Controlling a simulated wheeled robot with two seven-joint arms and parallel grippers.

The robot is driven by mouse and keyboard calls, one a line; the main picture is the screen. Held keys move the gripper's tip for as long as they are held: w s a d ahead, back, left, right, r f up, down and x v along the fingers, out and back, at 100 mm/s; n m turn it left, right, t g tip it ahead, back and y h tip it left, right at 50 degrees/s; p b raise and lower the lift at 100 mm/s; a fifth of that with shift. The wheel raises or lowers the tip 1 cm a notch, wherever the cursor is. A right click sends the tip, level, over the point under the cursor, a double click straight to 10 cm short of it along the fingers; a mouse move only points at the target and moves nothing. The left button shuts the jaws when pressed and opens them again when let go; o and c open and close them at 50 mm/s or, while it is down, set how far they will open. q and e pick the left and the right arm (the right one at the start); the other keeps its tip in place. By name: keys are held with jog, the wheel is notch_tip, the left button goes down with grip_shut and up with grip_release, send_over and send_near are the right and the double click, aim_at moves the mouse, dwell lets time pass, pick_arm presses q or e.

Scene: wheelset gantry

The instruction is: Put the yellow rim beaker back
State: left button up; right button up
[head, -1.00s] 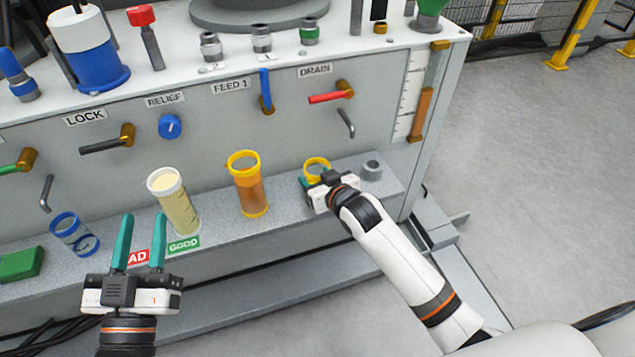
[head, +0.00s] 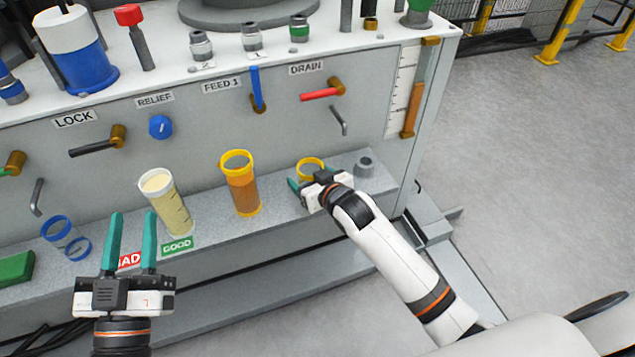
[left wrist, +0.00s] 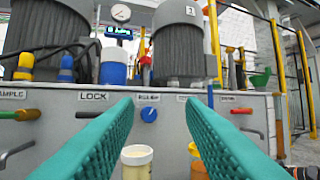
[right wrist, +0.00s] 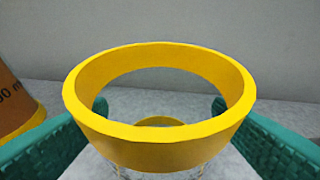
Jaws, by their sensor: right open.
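A clear beaker with a yellow rim (head: 310,163) stands upright on the grey ledge at the right; its body is mostly hidden by my right gripper. My right gripper (head: 318,180) is open around it. In the right wrist view the yellow rim (right wrist: 160,140) lies between the two green fingers, with gaps showing on both sides. Another yellow-rimmed beaker, filled with orange liquid (head: 242,190), stands to its left, and its edge shows in the right wrist view (right wrist: 15,100). My left gripper (head: 132,214) is open and empty in front of the ledge.
A cream-filled beaker (head: 168,205) stands behind the green GOOD label (head: 177,245). A grey round fitting (head: 365,167) sits right of my right gripper. Valve handles project above the ledge.

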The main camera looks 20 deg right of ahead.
jog(key=p+v, duration=0.2)
jog(key=v, duration=0.4)
jog(key=shift+r, duration=0.1)
pick_arm(q)
jog(key=s+a+f+g+y+p, duration=0.1)
jog(key=f+g, duration=0.4)
jog(key=f, duration=0.2)
jog(key=s+a+f+g+y+p, duration=0.1)
jog(key=s+a+f+g+y, duration=0.1)
jog(key=f+g, duration=0.3)
jog(key=shift+s+f+y, duration=0.2)
jog(key=shift+f+y, duration=0.1)
jog(key=shift+f, duration=0.55)
pick_arm(e)
jog(key=s+r+g, duration=0.1)
jog(key=s+r, duration=0.1)
jog(key=s, duration=0.6)
jog(key=s+a+r+g, duration=0.1)
jog(key=s+r, duration=0.1)
jog(key=s, duration=0.7)
jog(key=shift+a+f, duration=0.1)
jog(key=shift+f, duration=0.05)
